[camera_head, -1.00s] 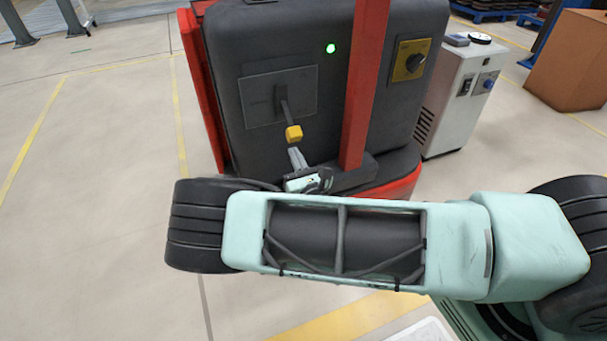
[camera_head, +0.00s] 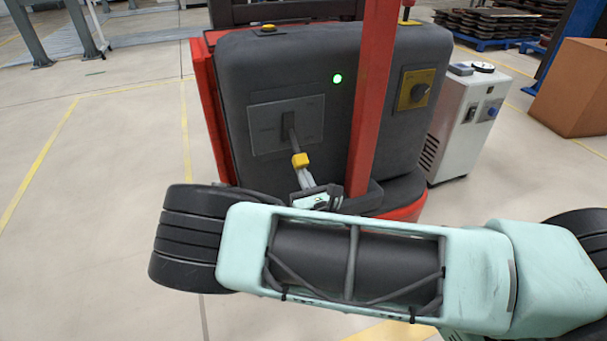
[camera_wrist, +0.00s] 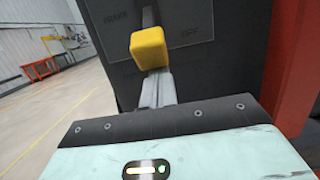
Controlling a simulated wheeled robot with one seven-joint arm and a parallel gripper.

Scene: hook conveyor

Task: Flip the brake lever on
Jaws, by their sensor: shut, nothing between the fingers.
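The brake lever is a dark stem with a yellow knob (camera_head: 300,160), on a grey plate (camera_head: 263,131) on the dark machine body. In the head view the lever hangs downward from its slot. My gripper (camera_head: 304,176) is shut and empty, with its fingertips right at the underside of the yellow knob. The wrist view shows the yellow knob (camera_wrist: 149,48) just beyond the tips of my grey fingers (camera_wrist: 157,90); whether they touch it I cannot tell. In that view the plate carries lettering, with "OFF" on the right and a partly blurred word on the left.
A red upright post (camera_head: 371,95) stands close to the right of the lever. A gold plate with a dark rotary knob (camera_head: 413,90) is beyond it. A green light (camera_head: 337,78) glows above. A white cabinet (camera_head: 467,120) stands at right; the floor at left is clear.

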